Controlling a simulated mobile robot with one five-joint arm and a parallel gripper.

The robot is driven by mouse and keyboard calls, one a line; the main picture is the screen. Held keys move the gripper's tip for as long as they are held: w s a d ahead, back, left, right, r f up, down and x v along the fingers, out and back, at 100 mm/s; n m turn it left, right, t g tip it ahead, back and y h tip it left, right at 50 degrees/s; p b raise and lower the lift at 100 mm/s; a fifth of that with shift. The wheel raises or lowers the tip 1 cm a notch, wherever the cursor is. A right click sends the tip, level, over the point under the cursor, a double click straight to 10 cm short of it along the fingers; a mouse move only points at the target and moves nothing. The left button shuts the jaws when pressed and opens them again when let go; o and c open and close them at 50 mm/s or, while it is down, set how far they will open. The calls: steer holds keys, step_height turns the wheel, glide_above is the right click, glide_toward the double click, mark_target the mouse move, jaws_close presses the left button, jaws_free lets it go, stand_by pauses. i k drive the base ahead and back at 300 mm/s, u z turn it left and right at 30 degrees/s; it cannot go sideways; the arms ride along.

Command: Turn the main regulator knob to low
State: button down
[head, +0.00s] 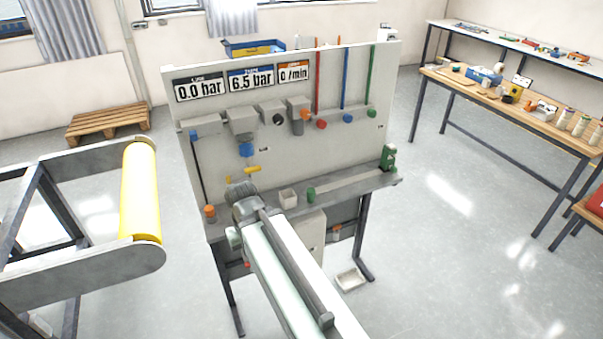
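A grey panel (345,125) stands upright on a workbench in the middle of the head view. A grey regulator body (242,121) is mounted on it, with a blue knob (246,151) on its underside. This looks like the main regulator knob, but its small label is not legible and its setting cannot be read. A blue-topped display (251,79) reads 6.5 bar. My gripper (240,190) is in front of the panel, below the blue knob and apart from it in the picture. Its fingers are hidden or too small to make out.
A yellow lever (252,169) is just above my gripper. An orange knob (210,212), a small white box (288,198) and a green cylinder (311,194) are on the bench shelf. A frame with a yellow roller (140,190) stands left.

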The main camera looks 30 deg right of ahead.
mark_target(278, 119)
steer(key=u, duration=0.65)
steer(key=k, duration=0.7)
steer(key=u, duration=0.45)
steer(key=i, duration=1)
steer(key=z, duration=0.05)
